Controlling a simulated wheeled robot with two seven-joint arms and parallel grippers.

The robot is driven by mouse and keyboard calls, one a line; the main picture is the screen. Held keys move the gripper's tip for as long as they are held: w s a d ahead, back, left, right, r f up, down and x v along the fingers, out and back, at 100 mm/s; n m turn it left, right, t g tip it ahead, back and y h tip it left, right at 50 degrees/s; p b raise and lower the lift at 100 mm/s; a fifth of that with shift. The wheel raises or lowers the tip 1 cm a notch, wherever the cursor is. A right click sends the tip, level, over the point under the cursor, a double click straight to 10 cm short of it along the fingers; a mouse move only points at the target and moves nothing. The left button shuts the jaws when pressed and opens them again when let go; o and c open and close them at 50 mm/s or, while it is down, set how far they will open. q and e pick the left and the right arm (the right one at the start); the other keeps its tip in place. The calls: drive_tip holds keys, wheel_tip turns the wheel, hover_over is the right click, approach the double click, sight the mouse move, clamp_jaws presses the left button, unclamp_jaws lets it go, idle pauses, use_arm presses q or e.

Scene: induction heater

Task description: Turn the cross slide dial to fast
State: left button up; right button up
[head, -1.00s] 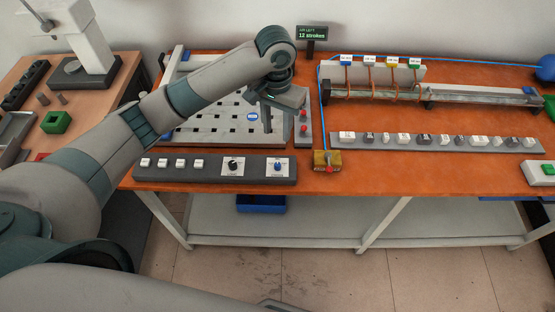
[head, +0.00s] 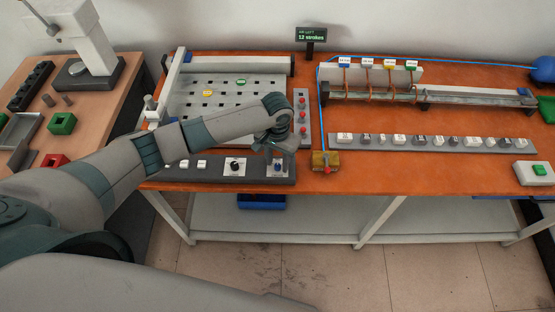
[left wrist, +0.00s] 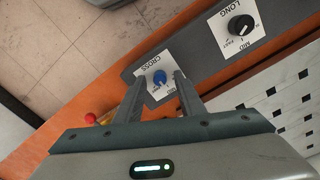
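The cross slide dial is a blue knob (left wrist: 159,77) on a white plate marked CROSS in the left wrist view. In the head view the blue knob (head: 278,168) is at the right end of the grey control strip, partly covered by my gripper. My left gripper (left wrist: 160,78) is open, with its two fingers on either side of the knob in that view and a gap showing beside it. It also shows in the head view (head: 278,160), above the dial. I cannot tell whether the fingers touch the knob or where its pointer stands. My right gripper is not in view.
A black LONG dial (left wrist: 241,26) is beside the cross dial on the same strip (head: 216,176). A perforated plate (head: 227,93) and a column of red buttons (head: 302,115) lie behind. A brass block with a red tip (head: 326,160) stands close to the right.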

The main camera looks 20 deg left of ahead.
use_arm(q)
drive_tip(key=shift+f, duration=0.25)
clamp_jaws()
drive_tip(key=shift+m, duration=0.5)
drive_tip(key=m, duration=1.1)
drive_tip(key=shift+r, duration=0.1)
idle(0.3)
